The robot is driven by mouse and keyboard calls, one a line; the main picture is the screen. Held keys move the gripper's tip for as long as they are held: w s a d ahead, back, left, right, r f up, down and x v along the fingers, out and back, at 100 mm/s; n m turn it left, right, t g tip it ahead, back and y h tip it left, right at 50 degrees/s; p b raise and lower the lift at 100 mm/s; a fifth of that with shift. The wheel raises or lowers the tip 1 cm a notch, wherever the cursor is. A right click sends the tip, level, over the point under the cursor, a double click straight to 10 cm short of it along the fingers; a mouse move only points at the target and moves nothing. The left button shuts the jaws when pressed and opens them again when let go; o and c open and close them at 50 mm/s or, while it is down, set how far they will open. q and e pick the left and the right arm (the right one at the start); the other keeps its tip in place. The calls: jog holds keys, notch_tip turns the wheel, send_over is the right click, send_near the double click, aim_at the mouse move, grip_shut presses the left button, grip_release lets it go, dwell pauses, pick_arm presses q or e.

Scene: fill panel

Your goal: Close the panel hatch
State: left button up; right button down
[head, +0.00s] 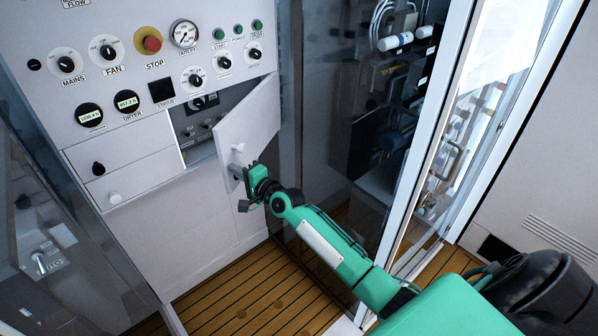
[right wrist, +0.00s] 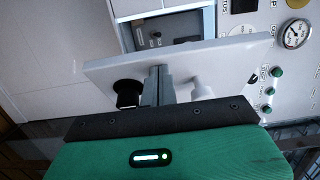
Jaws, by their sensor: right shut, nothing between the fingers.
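The panel hatch (head: 248,122) is a white door standing partly open, hinged on its right side. Behind it is a recess (head: 194,127) with small dark controls. My right gripper (head: 242,178) is shut and empty at the lower part of the hatch's outer face, close to its white knob (head: 237,148). In the right wrist view the shut fingers (right wrist: 158,84) are against or very near the hatch (right wrist: 190,58), between a black piece (right wrist: 127,92) and the white knob (right wrist: 201,84). Whether they touch cannot be told. My left gripper is not in view.
Left of the recess are closed drawers with a black knob (head: 98,168) and a white knob (head: 114,198). Gauges and switches, including a red stop button (head: 150,43), sit above. A glass-fronted cabinet (head: 330,150) stands right of the hatch. Wooden floor (head: 250,300) lies below.

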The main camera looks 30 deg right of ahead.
jog(key=w+a+b, duration=0.5)
jog(key=w+a, duration=0.3)
jog(key=w, duration=0.5)
jog(key=shift+a+b, duration=0.4)
